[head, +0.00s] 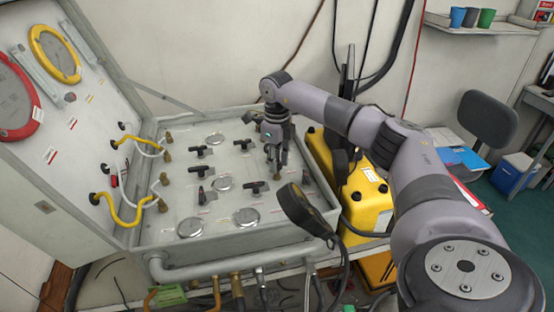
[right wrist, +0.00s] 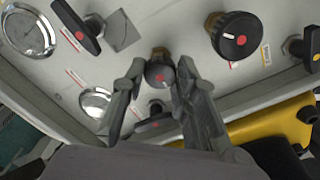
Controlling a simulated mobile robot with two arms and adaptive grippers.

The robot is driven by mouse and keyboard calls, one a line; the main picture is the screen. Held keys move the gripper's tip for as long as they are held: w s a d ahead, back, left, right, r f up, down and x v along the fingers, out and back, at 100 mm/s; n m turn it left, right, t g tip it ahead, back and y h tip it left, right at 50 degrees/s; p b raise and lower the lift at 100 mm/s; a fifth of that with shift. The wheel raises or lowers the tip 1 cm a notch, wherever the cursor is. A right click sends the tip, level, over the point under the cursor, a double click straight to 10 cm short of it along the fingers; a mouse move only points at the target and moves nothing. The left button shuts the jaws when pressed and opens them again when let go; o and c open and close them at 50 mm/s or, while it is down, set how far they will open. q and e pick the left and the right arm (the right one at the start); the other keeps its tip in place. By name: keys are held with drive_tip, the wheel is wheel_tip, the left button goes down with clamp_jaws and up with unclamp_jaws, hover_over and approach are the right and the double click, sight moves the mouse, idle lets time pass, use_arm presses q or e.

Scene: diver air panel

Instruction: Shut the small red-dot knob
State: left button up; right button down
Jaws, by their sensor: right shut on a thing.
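The small red-dot knob (right wrist: 159,74) is round and black with a red dot on its face, on a brass stem above the grey panel (head: 225,165). My right gripper (right wrist: 156,78) has one finger on each side of it in the right wrist view and is shut on it. In the head view my right gripper (head: 276,160) points down at the right part of the panel, and its fingers mostly hide the knob. A larger black knob (right wrist: 237,38), also with a red dot, stands to the right in the wrist view. My left gripper is not in view.
Several black T-handles (head: 257,187) and round gauges (head: 247,216) sit close by on the panel. A black handheld piece (head: 305,210) stands at the panel's front edge. Yellow cases (head: 365,205) stand to the right. The raised lid (head: 60,130) is at the left.

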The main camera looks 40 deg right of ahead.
drive_tip(key=shift+w+r+m, duration=0.1)
drive_tip(key=shift+r+m, duration=0.05)
drive_tip(key=shift+m, duration=0.15)
drive_tip(key=c, duration=1.3)
unclamp_jaws()
wheel_tip(320, 180, up, 12)
drive_tip(key=shift+f, duration=0.1)
